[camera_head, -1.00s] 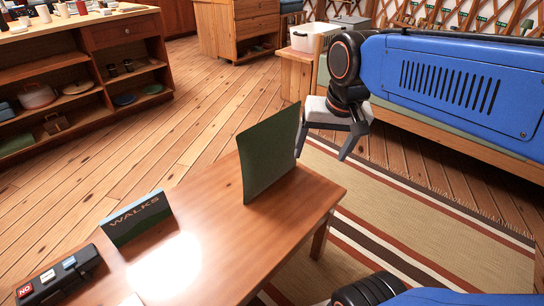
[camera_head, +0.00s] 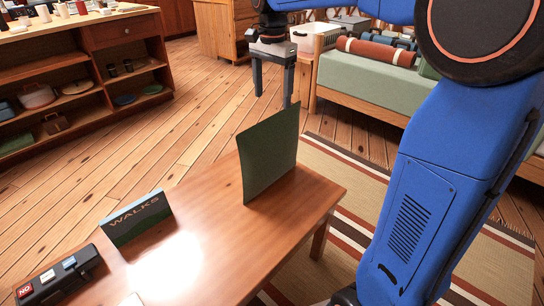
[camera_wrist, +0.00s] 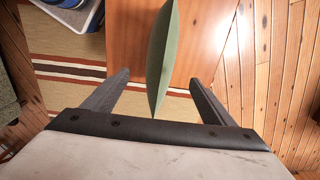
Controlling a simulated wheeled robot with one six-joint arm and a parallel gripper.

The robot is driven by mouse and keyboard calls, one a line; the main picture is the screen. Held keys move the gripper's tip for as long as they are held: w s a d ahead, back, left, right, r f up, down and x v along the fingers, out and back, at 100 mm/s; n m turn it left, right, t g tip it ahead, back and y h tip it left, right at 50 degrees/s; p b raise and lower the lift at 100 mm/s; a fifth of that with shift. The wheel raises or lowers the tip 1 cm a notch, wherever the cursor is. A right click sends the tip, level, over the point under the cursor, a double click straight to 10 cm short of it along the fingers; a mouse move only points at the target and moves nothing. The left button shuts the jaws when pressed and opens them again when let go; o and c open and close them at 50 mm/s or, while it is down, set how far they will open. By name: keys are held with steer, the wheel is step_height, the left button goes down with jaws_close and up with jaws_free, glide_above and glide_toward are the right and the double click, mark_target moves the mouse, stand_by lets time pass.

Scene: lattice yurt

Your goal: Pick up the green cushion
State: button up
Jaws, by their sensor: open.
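The green cushion (camera_head: 268,155) stands upright on edge on the wooden table (camera_head: 215,231), near its far end. In the wrist view the cushion (camera_wrist: 161,55) shows edge-on as a thin green shape, in line with the space between the fingers. My gripper (camera_head: 272,98) points down above and beyond the cushion in the head view, open and empty. In the wrist view my gripper's two fingers (camera_wrist: 158,82) are spread on either side of the cushion's near end. I cannot tell the exact height between them.
A "WALKS" box (camera_head: 136,217) and a black holder with a "NO" label (camera_head: 58,275) stand on the table's left part. A striped rug (camera_head: 350,190) lies to the right. A bed with a green mattress (camera_head: 370,88) and a rolled red blanket (camera_head: 375,52) is behind.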

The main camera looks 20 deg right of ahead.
glide_toward(272, 153)
steer(key=w+f, duration=0.1)
steer(key=f, duration=0.2)
steer(key=w+d+f, duration=0.1)
steer(key=w+f, duration=0.3)
steer(key=f, duration=0.1)
steer(key=shift+d+f, duration=0.25)
steer(key=shift+f, duration=0.1)
steer(key=c, duration=1.8)
